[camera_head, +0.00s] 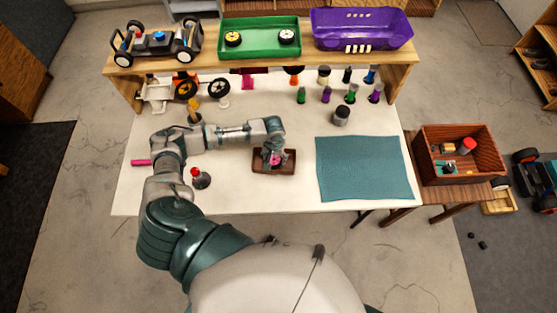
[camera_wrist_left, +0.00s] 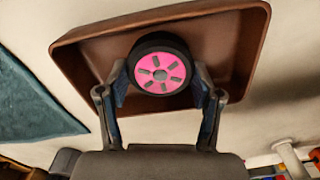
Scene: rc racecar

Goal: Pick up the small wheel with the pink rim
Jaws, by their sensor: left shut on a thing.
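The small wheel (camera_wrist_left: 160,72) has a black tyre and a pink rim. In the left wrist view it sits between the fingers of my left gripper (camera_wrist_left: 161,92), which is shut on it. The wheel is over or in a brown tray (camera_wrist_left: 88,50); I cannot tell whether it touches the tray's floor. In the head view my left gripper (camera_head: 274,158) reaches down into the brown tray (camera_head: 260,168), with a bit of the pink rim (camera_head: 277,160) showing. My right gripper is not in view.
A teal mat (camera_head: 364,168) lies right of the tray. A dark pot with a red top (camera_head: 201,179) stands left of it. Several small bottles (camera_head: 326,95) stand behind. A raised shelf (camera_head: 210,65) holds a model car, a green tray (camera_head: 259,51) and a purple car body (camera_head: 360,29).

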